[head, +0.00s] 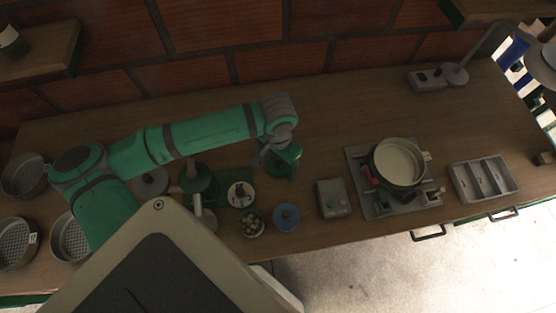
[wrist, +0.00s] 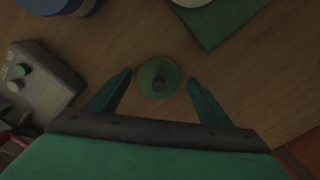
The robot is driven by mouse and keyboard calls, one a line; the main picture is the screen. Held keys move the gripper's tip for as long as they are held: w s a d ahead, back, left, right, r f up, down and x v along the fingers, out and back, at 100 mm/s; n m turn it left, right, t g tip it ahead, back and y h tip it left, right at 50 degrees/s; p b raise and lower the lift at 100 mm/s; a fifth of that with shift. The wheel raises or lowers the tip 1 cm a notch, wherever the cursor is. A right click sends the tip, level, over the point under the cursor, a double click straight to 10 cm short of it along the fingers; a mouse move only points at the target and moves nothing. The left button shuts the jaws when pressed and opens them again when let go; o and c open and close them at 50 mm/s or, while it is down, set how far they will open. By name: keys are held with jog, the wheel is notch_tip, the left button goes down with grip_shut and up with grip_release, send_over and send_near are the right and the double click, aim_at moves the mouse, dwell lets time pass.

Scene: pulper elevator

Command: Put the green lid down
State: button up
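The green lid (wrist: 150,70) is a small round disc with a dark knob at its centre. In the wrist view it lies between my fingers, with wood visible on both sides of it. It appears to rest flat on the table. My gripper (wrist: 160,77) is open, its two dark green fingers standing apart from the lid on either side. In the head view my gripper (head: 280,168) points down over the table, behind the blue dish; I cannot make out the lid clearly there.
A grey control box (head: 333,198) with buttons stands nearby; it also shows in the wrist view (wrist: 40,78). A blue dish (head: 286,216), a bowl of small balls (head: 251,223) and a green mat (wrist: 232,22) are close. A pot (head: 398,163) and a grey tray (head: 482,181) stand right.

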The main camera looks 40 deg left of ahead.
aim_at(278, 163)
notch_tip(278, 163, up, 12)
jog(key=shift+r, duration=0.2)
dwell(0.5)
jog(key=shift+w, duration=0.1)
dwell(0.4)
